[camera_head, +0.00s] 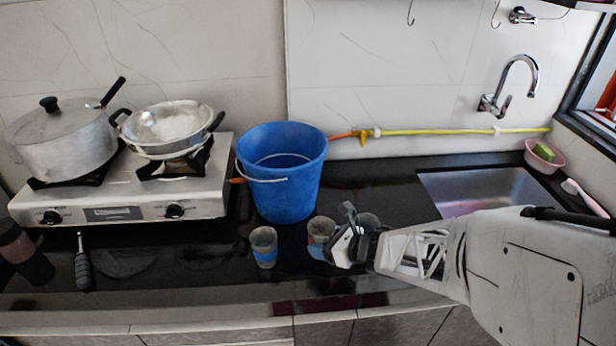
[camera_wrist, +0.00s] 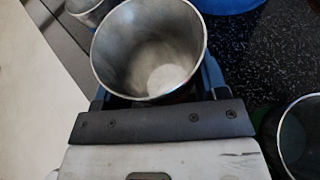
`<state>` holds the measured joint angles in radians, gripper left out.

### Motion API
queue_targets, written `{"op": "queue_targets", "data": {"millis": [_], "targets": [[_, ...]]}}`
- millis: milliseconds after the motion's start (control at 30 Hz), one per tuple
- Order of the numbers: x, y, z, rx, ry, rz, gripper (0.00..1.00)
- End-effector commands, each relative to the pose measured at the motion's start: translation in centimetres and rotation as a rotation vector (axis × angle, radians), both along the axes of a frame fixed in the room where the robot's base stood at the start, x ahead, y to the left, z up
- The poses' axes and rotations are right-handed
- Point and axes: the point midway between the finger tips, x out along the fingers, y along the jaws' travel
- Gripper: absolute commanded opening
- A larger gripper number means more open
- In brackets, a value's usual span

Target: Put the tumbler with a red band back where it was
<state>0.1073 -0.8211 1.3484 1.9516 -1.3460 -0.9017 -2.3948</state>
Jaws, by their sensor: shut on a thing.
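My gripper (camera_head: 332,247) reaches in from the right and is shut on a grey metal tumbler with a reddish band (camera_head: 320,229). In the wrist view this tumbler (camera_wrist: 150,48) is between the jaws, its open mouth facing the camera; it looks empty. It appears upright, low over or on the counter; I cannot tell whether its base touches. The band does not show in the wrist view.
A blue-banded tumbler (camera_head: 263,247) stands to the left. Another tumbler (camera_head: 368,222) stands behind my gripper, partly hidden; its band is not clear. A blue bucket (camera_head: 278,185) stands behind. The stove (camera_head: 120,205) is left, the sink (camera_head: 485,188) right. The counter's front edge is near.

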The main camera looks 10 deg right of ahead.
Motion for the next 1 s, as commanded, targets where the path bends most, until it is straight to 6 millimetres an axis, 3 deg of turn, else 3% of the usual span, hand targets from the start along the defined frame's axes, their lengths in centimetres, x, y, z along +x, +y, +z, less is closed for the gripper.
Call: {"op": "queue_targets", "data": {"millis": [467, 800, 1000], "targets": [[0.5, 0.1, -0.1, 0.001, -0.001, 0.0, 0.42], [0.5, 0.1, -3.1, 0.001, 0.001, 0.001, 0.42], [0.5, 0.1, -3.5, 0.001, -0.001, 0.0, 0.42]]}}
